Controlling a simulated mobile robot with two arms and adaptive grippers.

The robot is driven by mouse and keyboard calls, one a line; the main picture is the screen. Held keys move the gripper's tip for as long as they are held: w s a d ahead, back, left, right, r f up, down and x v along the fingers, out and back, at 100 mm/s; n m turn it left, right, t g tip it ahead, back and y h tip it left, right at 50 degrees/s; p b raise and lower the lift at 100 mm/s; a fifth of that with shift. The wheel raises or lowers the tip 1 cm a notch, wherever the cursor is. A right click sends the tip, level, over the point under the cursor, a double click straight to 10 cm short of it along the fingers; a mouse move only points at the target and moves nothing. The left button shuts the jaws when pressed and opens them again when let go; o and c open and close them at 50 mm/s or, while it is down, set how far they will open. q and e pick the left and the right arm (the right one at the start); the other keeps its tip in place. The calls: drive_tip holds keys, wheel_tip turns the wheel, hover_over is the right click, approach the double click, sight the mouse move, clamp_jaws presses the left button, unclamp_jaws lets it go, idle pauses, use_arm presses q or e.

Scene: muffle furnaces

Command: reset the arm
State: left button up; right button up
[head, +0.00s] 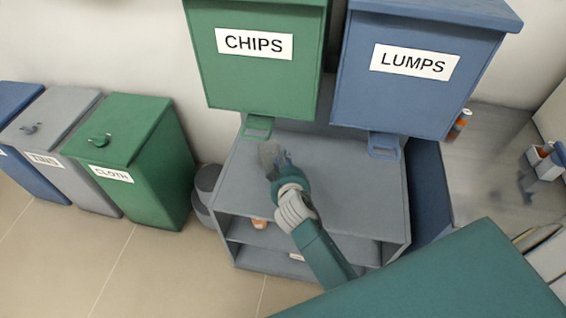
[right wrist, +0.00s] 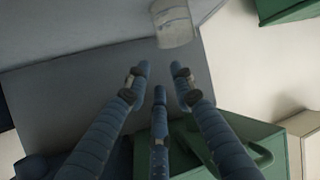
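My right gripper (head: 275,166) is over the top of the grey shelf unit (head: 350,190), with its arm coming up from the lower right. In the right wrist view, its three blue fingers (right wrist: 160,76) are apart with nothing between them. A pale, translucent cup-like vessel (right wrist: 174,24) is beyond the fingertips and apart from them. In the head view, a pale grey shape (head: 268,153) shows by the fingertips; I cannot tell its outline there. My left gripper is not in view.
A green CHIPS box (head: 255,80) and a blue LUMPS box (head: 400,105) are above the shelf unit. A green CLOTH bin (head: 150,165) and a grey bin (head: 65,125) stand left. Small items (head: 260,223) lie on the lower shelf. The shelf top's right side is clear.

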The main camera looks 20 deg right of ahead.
drive_tip(key=s+d+f+g, duration=0.1)
drive_tip(key=s+d+g, duration=0.1)
drive_tip(key=s, duration=0.6)
drive_tip(key=s+d+f+g, duration=0.1)
drive_tip(key=s+f+g, duration=0.15)
drive_tip(key=s, duration=0.45)
drive_tip(key=s+a+r+n+g+y, duration=0.1)
drive_tip(key=s+a+g+y, duration=0.1)
drive_tip(key=s, duration=0.6)
drive_tip(key=s+a+r+n+g+y, duration=0.1)
drive_tip(key=s+a+r+g+y, duration=0.1)
drive_tip(key=s, duration=0.7)
wheel_tip(320, 180, down, 26)
drive_tip(key=s+f+g, duration=0.1)
drive_tip(key=s+g, duration=0.1)
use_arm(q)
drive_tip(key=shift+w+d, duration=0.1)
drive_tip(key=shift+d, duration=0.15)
use_arm(e)
drive_tip(key=s+d+f+n, duration=0.1)
drive_tip(key=s+d+f, duration=0.1)
drive_tip(key=s+f, duration=1.3)
drive_tip(key=shift+s+d+f+g+h, duration=0.3)
drive_tip(key=shift+s+f+g, duration=0.15)
drive_tip(key=shift+s, duration=0.7)
